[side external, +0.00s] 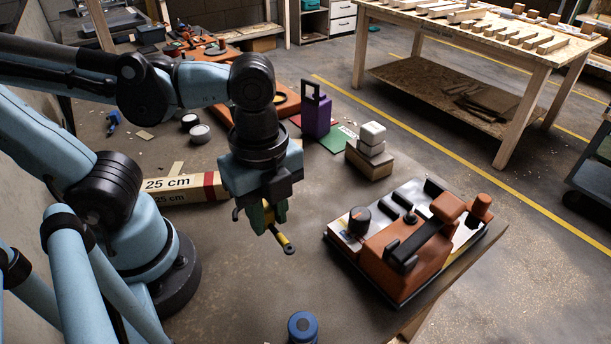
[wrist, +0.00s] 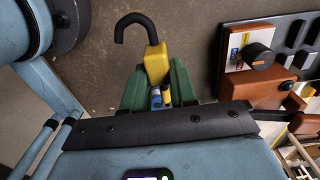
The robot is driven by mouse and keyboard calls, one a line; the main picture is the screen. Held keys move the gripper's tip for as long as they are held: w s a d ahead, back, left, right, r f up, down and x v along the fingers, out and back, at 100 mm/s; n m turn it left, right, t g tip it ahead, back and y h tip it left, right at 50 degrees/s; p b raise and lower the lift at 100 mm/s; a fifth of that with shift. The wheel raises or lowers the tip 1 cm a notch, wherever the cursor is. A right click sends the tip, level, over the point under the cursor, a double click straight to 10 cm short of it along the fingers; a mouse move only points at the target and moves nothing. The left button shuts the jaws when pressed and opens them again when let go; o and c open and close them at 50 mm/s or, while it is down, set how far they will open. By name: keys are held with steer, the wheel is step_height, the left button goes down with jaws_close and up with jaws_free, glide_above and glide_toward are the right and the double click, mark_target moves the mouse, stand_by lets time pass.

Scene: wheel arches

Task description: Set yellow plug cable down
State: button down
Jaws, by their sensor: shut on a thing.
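My gripper (side external: 266,214) points down over the grey worktop, left of the panel unit. Its green fingers are shut on the yellow plug cable (side external: 282,239), which sticks out below them with a dark, ring-like end. In the wrist view, the plug's yellow body (wrist: 156,62) sits between the green fingers (wrist: 159,82), and a black hooked cable end (wrist: 134,22) curves out beyond them. A small blue part also shows between the fingers. The fingers hide the rest of the plug. I cannot tell whether the plug touches the worktop.
The panel unit (side external: 405,247) with orange housing and black knobs stands at right. A blue-capped cylinder (side external: 302,327) is at the front edge. A 25 cm bar (side external: 170,190) lies behind my gripper. Stacked blocks (side external: 371,150) and a purple holder (side external: 316,115) stand farther back. Worktop around the plug is clear.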

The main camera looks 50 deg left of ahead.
steer(key=s+d, duration=0.7)
glide_above(293, 264)
step_height(293, 264, down, 7)
steer(key=shift+r, duration=0.1)
steer(key=shift+f, duration=2.05)
steer(key=shift+f, duration=0.1)
steer(key=c, duration=0.9)
jaws_free()
